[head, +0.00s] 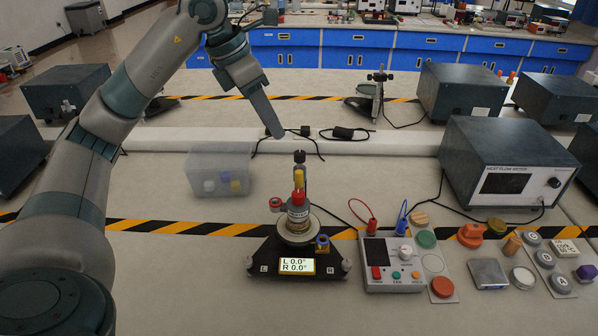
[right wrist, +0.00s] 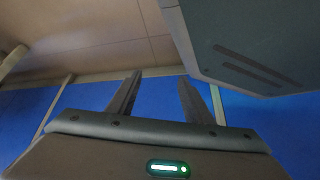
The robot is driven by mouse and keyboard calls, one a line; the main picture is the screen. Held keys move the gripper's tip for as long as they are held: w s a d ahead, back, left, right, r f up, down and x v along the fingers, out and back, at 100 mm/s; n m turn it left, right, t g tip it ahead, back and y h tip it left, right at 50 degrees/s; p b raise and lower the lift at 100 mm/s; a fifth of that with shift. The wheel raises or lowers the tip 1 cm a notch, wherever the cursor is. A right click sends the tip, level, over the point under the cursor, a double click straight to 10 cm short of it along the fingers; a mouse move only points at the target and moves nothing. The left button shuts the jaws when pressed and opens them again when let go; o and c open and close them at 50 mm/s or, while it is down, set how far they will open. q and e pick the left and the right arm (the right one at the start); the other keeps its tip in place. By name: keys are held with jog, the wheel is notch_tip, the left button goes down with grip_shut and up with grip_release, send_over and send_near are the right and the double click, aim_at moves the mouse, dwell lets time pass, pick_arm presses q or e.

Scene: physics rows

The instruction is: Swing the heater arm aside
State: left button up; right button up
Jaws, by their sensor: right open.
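A small apparatus (head: 298,222) stands on a black base at the middle of the table in the head view. It has a round grey plate, a silver cylinder, red and yellow parts, and a black knob on top. The heater arm cannot be told apart surely among these parts. A display (head: 297,266) on the base reads L 0.0° and R 0.0°. My left gripper (head: 275,133) points down above and slightly left of the black knob, apart from it. Its fingers overlap, so their gap is hidden. My right gripper (right wrist: 160,79) is open and empty in the right wrist view, facing blue panels.
A clear bin (head: 219,158) stands left of the apparatus. A control box (head: 392,277) with red and blue leads sits close on its right, and several small parts lie farther right. A heat flow meter (head: 508,160) stands behind them.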

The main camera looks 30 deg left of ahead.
pick_arm(q)
send_near(299, 172)
jog(key=p+x, duration=0.3)
jog(key=x, duration=0.6)
jog(key=shift+w+d+f, duration=0.1)
jog(key=shift+w+f, duration=0.05)
jog(key=shift+f, duration=0.5)
pick_arm(e)
jog(key=s+d+f+g+h, duration=0.1)
jog(key=s+d+f+g, duration=0.1)
jog(key=s, duration=0.8)
jog(key=shift+d+g, duration=0.5)
jog(key=shift+d, duration=0.7)
jog(key=shift+s+f, duration=0.1)
jog(key=shift+s, duration=0.1)
pick_arm(q)
grip_shut()
pick_arm(e)
jog(key=shift+s, duration=0.1)
